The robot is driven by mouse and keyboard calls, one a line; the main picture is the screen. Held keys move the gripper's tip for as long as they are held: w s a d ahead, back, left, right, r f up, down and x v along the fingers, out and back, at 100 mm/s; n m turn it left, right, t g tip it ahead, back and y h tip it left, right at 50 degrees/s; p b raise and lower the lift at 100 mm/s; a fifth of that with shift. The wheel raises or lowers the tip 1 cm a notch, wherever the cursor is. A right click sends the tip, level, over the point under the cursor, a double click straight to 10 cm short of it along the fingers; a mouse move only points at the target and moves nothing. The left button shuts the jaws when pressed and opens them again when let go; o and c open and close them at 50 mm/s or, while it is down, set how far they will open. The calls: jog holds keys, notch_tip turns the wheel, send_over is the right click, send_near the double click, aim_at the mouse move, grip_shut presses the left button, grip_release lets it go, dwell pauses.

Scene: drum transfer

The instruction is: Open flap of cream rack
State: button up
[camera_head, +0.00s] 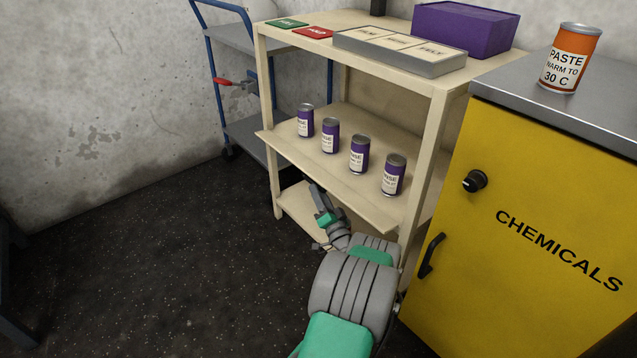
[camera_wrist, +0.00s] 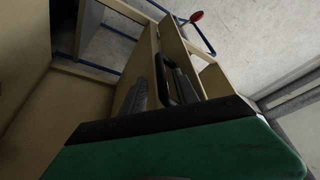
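The cream rack (camera_head: 437,125) stands in the middle of the head view. A cream board (camera_head: 285,150) at mid height juts out forward of its front legs. I cannot tell where shelf ends and flap begins. My gripper (camera_head: 321,196) is at the board's front edge, low and near its middle. In the wrist view, two grey fingers (camera_wrist: 162,92) stand apart over the green palm. A black loop handle (camera_wrist: 161,76) on cream panelling shows between and beyond them. Whether the fingers touch or grip it is unclear. The handle cannot be made out in the head view.
Several purple cans (camera_head: 358,154) stand in a row on the rack's middle level. A grey tray (camera_head: 400,50) and purple box (camera_head: 462,28) are on top. A yellow cabinet (camera_head: 520,220) stands close right; a blue trolley (camera_head: 222,90) is behind left.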

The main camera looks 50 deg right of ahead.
jog(key=shift+b+x, duration=0.45)
jog(key=shift+x, duration=1.85)
jog(key=shift+f, duration=0.1)
jog(key=shift+c, duration=0.6)
grip_shut()
